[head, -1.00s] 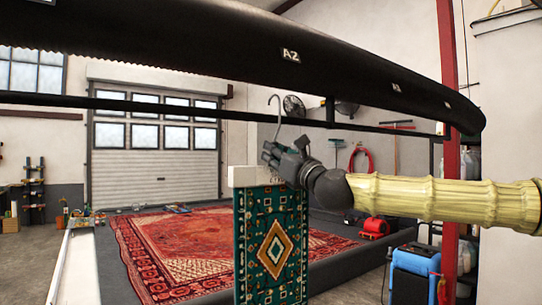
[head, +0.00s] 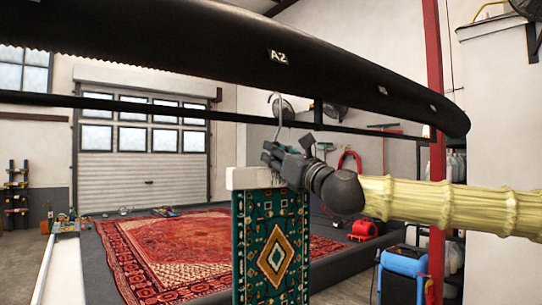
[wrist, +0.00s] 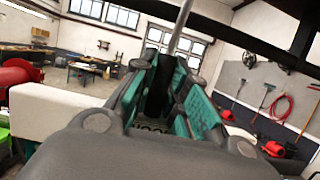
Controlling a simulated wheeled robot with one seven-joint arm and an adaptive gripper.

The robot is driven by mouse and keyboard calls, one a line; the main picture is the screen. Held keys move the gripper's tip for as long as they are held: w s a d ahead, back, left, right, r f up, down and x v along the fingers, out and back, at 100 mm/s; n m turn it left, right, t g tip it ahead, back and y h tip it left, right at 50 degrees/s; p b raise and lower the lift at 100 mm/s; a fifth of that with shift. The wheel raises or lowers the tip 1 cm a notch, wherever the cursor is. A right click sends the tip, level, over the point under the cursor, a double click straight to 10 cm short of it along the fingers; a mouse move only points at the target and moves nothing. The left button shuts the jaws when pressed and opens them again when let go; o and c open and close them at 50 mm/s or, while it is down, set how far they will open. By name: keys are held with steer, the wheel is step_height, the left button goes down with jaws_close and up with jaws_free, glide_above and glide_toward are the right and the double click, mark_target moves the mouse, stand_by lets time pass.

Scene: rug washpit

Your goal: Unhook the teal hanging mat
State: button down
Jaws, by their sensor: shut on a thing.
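The teal hanging mat (head: 272,262), with a cream and orange diamond, hangs upright under a white hanger bar (head: 243,178). A thin metal hook (head: 277,110) rises from the hanger, its curved top at a dark horizontal rail (head: 225,117). I cannot tell whether the hook touches the rail or is in front of it. My gripper (head: 277,156) comes in from the right and is shut on the hanger at the base of the hook. In the wrist view the metal rod (wrist: 181,25) rises beyond my fingers; the fingers hide where they grip.
A long black tube (head: 200,52) marked A2 runs above the rail. A patterned red rug (head: 180,252) lies below, behind the mat. A red post (head: 436,180) and a blue machine (head: 402,272) stand at the right.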

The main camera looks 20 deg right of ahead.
steer(key=s+d, duration=0.2)
steer(key=s, duration=0.4)
steer(key=shift+s+d, duration=0.25)
steer(key=shift+s, duration=0.15)
stand_by(0.5)
stand_by(0.4)
